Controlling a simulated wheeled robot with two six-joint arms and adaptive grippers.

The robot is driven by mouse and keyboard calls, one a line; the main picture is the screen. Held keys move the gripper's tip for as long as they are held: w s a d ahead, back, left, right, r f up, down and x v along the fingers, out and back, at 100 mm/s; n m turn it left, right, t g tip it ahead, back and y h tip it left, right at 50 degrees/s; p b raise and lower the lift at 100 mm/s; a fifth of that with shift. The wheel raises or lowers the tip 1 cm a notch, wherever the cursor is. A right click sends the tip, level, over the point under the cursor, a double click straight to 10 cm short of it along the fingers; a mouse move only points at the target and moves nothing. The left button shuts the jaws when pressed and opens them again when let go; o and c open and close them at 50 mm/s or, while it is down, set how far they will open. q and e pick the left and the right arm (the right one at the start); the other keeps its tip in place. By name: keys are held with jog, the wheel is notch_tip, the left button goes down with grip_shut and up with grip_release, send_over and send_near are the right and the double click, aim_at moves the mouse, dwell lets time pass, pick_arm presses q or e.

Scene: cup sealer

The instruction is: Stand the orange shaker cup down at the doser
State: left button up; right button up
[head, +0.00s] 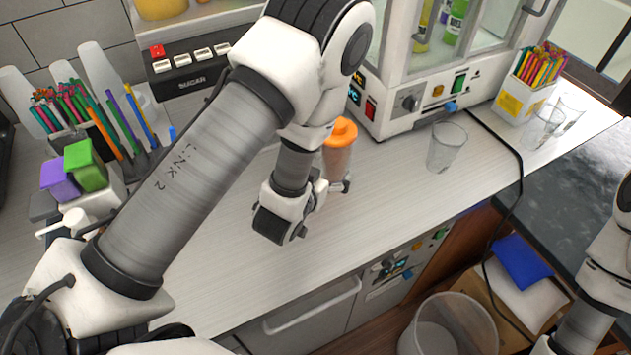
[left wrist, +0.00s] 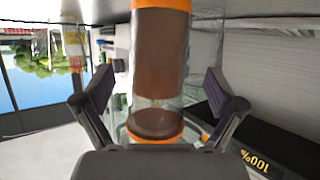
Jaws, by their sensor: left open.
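The orange shaker cup (head: 339,153) has an orange lid and a clear body with brown contents. In the head view it appears upright over the counter, its lower part partly hidden by my left gripper; I cannot tell whether its base touches the counter. My left gripper (head: 330,188) is beside the cup. In the left wrist view the cup (left wrist: 160,58) is between the two spread fingers (left wrist: 155,100), with gaps on both sides. The sugar doser (head: 190,68), a dark panel with a red and several white buttons, stands at the back left. My right gripper is out of view.
A clear cup (head: 446,147) stands right of the shaker, before a white glass-fronted machine (head: 405,105). Straws and coloured boxes (head: 85,165) fill the left side. A straw holder (head: 522,98) is at the right. The counter front (head: 300,260) is clear.

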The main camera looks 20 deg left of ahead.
pick_arm(q)
jog(key=v, duration=0.2)
jog(key=shift+s+b, duration=0.3)
jog(key=shift+s, duration=0.05)
jog(key=p+v, duration=0.6)
jog(key=p, duration=0.1)
jog(key=shift+s+r+p, duration=0.25)
jog(key=shift+p, duration=0.1)
